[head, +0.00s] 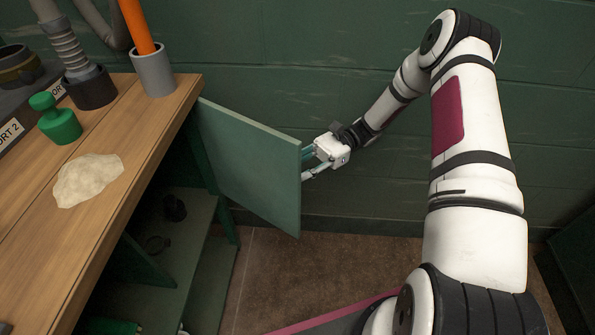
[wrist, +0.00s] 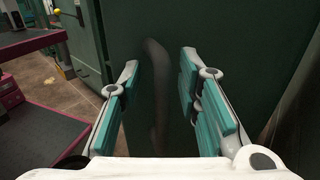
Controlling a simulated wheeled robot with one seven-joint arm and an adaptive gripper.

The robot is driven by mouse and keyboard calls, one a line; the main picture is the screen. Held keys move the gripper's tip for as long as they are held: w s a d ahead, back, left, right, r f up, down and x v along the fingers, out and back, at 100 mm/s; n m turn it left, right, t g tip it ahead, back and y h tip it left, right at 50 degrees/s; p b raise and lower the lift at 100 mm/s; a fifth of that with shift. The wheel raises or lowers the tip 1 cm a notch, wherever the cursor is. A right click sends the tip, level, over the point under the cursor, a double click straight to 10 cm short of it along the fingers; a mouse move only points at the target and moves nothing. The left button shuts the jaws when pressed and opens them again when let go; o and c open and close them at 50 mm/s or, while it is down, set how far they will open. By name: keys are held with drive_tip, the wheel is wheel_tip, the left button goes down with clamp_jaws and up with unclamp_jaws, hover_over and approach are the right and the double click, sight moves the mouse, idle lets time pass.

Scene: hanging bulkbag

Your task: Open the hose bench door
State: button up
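The hose bench door (head: 250,165) is a flat green panel. It stands swung well out from the bench, with open shelf space showing behind it. My gripper (head: 308,164) is beside the door's free edge, its fingers pointing at the far side of the door. In the wrist view, my gripper (wrist: 160,100) is open, its two teal-padded fingers wide apart. A dark green surface fills the view ahead of them. A dark, curved upright shape, perhaps a handle, shows between the fingers. I cannot tell whether the fingers touch the door.
The wooden bench top (head: 110,215) at left carries a pale flat lump (head: 88,180), a green knobbed piece (head: 58,122), and a grey holder (head: 153,72) with an orange rod. A shelf (head: 185,240) is below. The green wall stands close behind my arm. Brown floor is clear below the door.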

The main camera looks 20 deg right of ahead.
sight(298, 141)
wheel_tip(298, 141, up, 9)
drive_tip(key=shift+r, duration=0.1)
drive_tip(key=shift+c, duration=0.5)
